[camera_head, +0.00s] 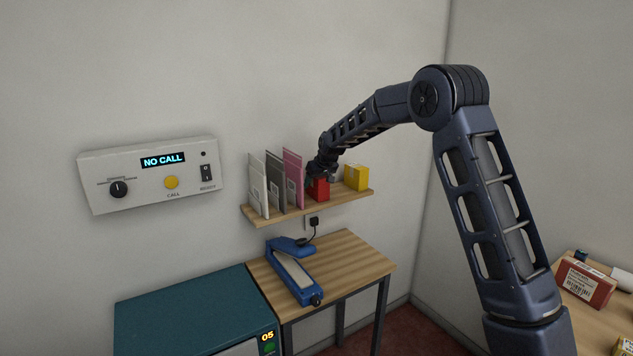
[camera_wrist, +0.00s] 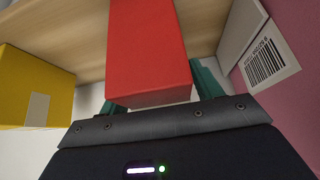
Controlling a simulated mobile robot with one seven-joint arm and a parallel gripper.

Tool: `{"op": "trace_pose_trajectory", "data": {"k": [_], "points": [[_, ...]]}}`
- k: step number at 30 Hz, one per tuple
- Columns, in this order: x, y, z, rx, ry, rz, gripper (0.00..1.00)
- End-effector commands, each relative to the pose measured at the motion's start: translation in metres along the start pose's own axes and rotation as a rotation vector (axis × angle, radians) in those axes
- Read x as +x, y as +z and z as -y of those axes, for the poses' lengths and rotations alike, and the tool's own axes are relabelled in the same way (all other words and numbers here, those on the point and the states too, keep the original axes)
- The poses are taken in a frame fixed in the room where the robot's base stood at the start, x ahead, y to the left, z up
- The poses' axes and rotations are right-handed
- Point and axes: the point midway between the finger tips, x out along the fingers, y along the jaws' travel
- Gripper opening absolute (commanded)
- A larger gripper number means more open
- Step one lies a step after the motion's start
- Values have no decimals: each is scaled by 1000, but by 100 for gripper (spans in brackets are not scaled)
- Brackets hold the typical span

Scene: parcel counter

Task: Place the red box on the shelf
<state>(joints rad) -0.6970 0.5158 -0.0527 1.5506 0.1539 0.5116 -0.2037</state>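The red box (camera_head: 319,188) is at the wooden shelf (camera_head: 345,197), between a pink envelope and a yellow box. Whether its base rests on the board is hard to tell. In the wrist view the red box (camera_wrist: 150,50) fills the middle, close in front of my gripper (camera_wrist: 160,95). The teal fingers lie along its two sides and seem closed on it; the box hides most of the left finger. In the head view my gripper (camera_head: 322,170) reaches down to the box from behind and above, its fingers mostly hidden.
The pink envelope (camera_head: 293,178) stands close left of the red box, beside grey and white ones. The yellow box (camera_head: 356,177) stands to the right with a small gap. Below are a table with a blue sealer (camera_head: 293,272) and a teal-topped machine (camera_head: 190,310).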

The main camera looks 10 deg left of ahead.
Motion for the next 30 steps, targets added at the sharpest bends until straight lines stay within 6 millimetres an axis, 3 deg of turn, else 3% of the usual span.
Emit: {"op": "trace_pose_trajectory", "data": {"k": [9,14,30], "points": [[-1,-1,0,0,0,0,69],[-12,-2,0,0,0,-2,69],[-106,-2,0,0,-1,-2,69]]}}
